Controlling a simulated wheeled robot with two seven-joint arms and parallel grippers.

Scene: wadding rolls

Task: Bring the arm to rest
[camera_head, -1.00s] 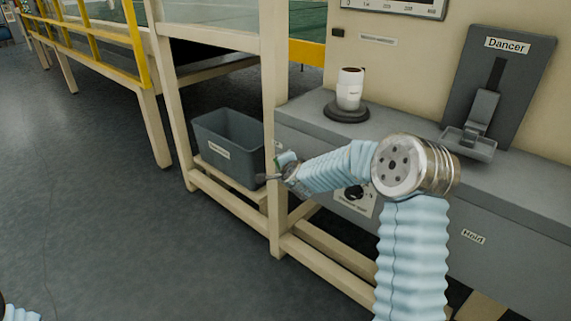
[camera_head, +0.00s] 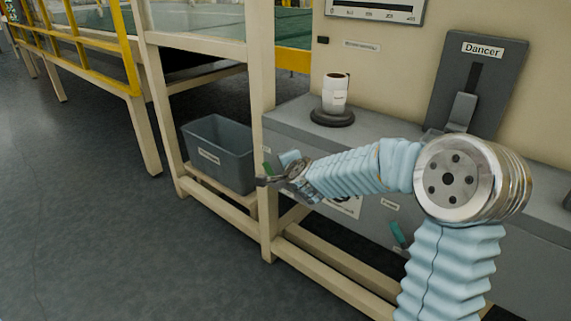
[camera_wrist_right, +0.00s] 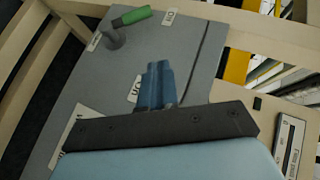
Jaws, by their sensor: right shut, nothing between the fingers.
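My right arm (camera_head: 345,172) comes in from the lower right of the head view, bent at a large silver joint, with its forearm reaching left. My right gripper (camera_head: 262,181) is at its end, in front of the cream frame post and the grey cabinet's left end. Its fingers are shut and empty. In the right wrist view the closed blue-grey fingers (camera_wrist_right: 157,84) stand over the grey cabinet face, apart from a green-handled lever (camera_wrist_right: 131,17). My left gripper does not show.
A grey bin (camera_head: 220,152) stands on the frame's low shelf, left of the gripper. A white cup-like roll (camera_head: 335,95) stands on a dark round base on the cabinet top (camera_head: 290,117). The Dancer panel (camera_head: 480,75) is behind my elbow. Open floor (camera_head: 90,230) lies at left.

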